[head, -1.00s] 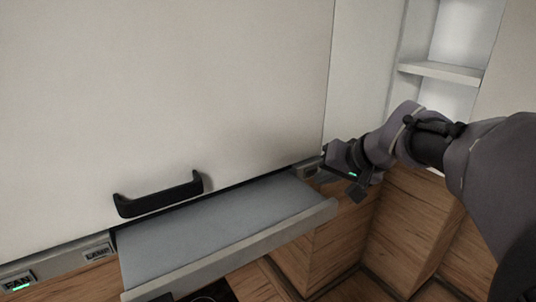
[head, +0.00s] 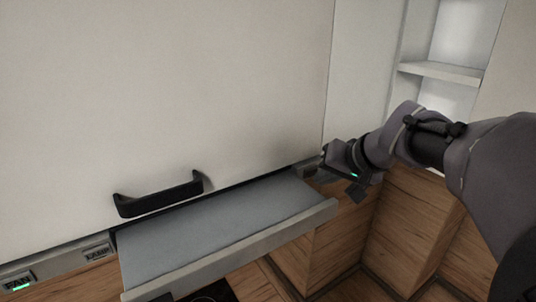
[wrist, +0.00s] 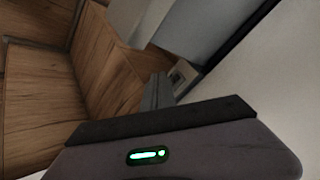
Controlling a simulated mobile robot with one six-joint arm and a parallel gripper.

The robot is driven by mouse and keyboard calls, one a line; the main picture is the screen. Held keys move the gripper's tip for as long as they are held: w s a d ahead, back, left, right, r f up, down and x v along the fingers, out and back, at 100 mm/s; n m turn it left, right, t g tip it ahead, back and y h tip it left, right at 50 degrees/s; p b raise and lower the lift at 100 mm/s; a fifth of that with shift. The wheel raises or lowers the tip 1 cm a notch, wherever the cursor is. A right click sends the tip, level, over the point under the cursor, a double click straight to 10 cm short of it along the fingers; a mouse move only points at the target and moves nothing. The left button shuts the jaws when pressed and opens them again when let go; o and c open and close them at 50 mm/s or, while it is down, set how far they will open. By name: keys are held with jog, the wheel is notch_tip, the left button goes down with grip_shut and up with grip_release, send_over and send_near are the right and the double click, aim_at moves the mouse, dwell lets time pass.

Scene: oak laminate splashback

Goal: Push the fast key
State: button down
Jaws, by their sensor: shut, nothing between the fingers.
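A small key (head: 308,170) sits on the grey strip at the right end of the pulled-out hood panel, and no label on it can be read. It also shows in the wrist view (wrist: 178,78), just beyond the fingertips. My gripper (head: 322,172) is shut and empty, close in front of this key and partly covering it in the head view. In the wrist view my gripper's fingers (wrist: 160,90) point at the strip by the key. I cannot tell whether they touch it.
A FAN key (head: 18,283) with a green light and a LAMP key (head: 97,251) are on the left of the strip. The grey hood panel (head: 220,235) juts out below a white cabinet front with a black handle (head: 158,196). Wooden splashback (head: 345,235) lies below.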

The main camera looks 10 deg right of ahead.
jog(key=shift+w+a, duration=0.2)
jog(key=shift+w, duration=0.3)
dwell(0.3)
jog(key=shift+s+d+b, duration=0.2)
jog(key=shift+s+b, duration=0.35)
jog(key=s, duration=0.1)
jog(key=s+d+b, duration=0.1)
jog(key=s, duration=0.1)
jog(key=s+d+b, duration=0.1)
jog(key=s, duration=0.1)
jog(key=shift+s+d, duration=0.15)
jog(key=shift+s, duration=0.05)
